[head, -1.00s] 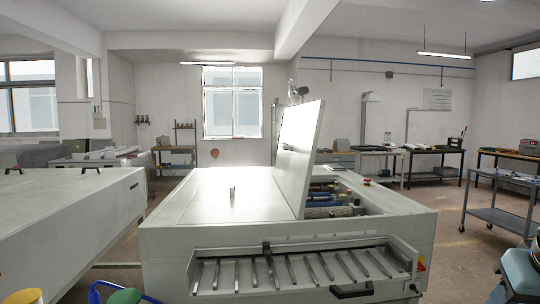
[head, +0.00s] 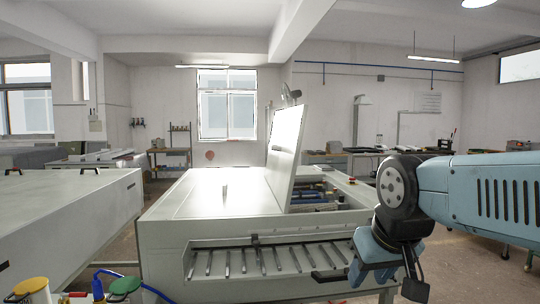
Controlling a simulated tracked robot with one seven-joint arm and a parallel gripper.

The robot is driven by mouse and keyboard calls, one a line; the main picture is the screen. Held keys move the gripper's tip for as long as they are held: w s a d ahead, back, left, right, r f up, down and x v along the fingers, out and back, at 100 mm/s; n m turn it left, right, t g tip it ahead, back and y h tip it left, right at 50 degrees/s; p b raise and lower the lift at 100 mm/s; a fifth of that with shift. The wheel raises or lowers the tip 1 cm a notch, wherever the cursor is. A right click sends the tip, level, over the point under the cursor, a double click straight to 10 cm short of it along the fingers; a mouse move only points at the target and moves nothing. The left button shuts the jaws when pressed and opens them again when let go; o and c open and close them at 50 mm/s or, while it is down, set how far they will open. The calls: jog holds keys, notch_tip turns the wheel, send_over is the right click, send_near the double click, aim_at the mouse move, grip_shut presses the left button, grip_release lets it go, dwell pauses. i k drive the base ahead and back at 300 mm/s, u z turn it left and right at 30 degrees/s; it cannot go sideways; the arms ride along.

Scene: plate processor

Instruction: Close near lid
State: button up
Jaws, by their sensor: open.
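The plate processor's open lid (head: 284,155) stands raised and tilted slightly to the right, above the machine's right part. To its right the open bay (head: 318,195) shows blue and dark rollers. The machine's flat white top (head: 215,190) lies to the left of the lid. My gripper (head: 391,287) hangs low at the front right of the machine, pointing down and apart from the lid. It is open, and I see nothing between its fingers. My blue arm hides the machine's right end.
Another white cabinet (head: 75,215) stands at the left. Green and yellow lids (head: 124,285) and a blue hose are at the bottom left. Work tables line the back wall.

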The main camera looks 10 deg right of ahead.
aim_at(286, 137)
jog(key=u, duration=0.1)
jog(key=i, duration=1)
jog(key=z, duration=0.1)
